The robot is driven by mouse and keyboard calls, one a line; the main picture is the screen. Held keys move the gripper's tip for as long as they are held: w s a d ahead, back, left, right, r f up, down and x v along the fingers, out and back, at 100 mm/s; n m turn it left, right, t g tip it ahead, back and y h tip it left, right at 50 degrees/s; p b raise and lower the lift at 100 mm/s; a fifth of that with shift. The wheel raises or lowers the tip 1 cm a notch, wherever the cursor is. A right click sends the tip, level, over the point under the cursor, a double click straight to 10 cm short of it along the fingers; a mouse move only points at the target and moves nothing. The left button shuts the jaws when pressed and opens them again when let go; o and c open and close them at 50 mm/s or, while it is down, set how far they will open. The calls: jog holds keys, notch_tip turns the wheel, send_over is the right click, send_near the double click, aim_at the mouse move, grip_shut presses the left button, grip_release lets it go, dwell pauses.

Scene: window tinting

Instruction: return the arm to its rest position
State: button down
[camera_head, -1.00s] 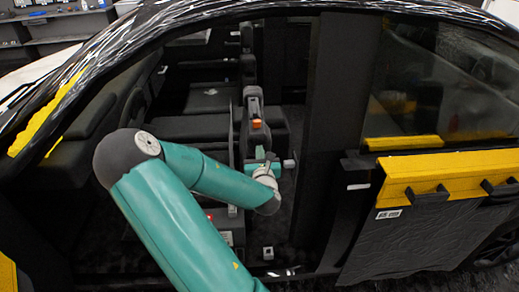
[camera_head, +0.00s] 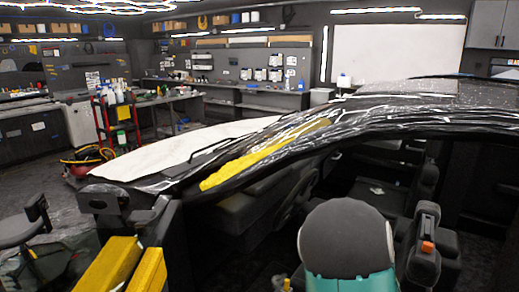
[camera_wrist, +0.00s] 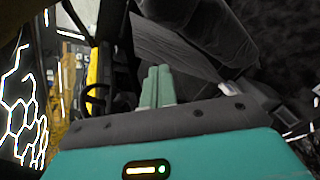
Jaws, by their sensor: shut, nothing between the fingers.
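My gripper (camera_wrist: 159,74) shows in the wrist view with its two green fingers side by side and shut, nothing between them. It is inside the car or at its opening, close to dark seat-like surfaces (camera_wrist: 185,55). In the head view only a rounded grey and teal part of my arm shows at the lower middle, in front of the car's open side. My gripper is hidden there.
The black car (camera_head: 400,125) fills the right side, with yellow film (camera_head: 262,155) on its pillar. Yellow padding (camera_head: 127,268) and a dark stool (camera_head: 32,228) are at lower left. A red cart (camera_head: 115,120) and workbenches stand behind. A steering wheel (camera_wrist: 96,96) shows in the wrist view.

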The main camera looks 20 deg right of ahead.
jog(key=w+a+r+m+y, duration=0.1)
jog(key=a+r+m+y, duration=0.35)
jog(key=a, duration=0.65)
jog(key=w+a+r+m+y, duration=0.1)
jog(key=a+r+m+y, duration=0.35)
jog(key=a, duration=0.65)
jog(key=s+a+r+m+g, duration=0.1)
jog(key=s+a+r+m, duration=0.2)
jog(key=s+a, duration=0.4)
jog(key=s+a+r+m+g+y, duration=0.1)
jog(key=s+a+r+m+g, duration=0.1)
jog(key=s+a+r, duration=0.4)
jog(key=shift+s+a+m, duration=0.9)
jog(key=shift+s+a, duration=0.05)
jog(key=shift+a, duration=0.15)
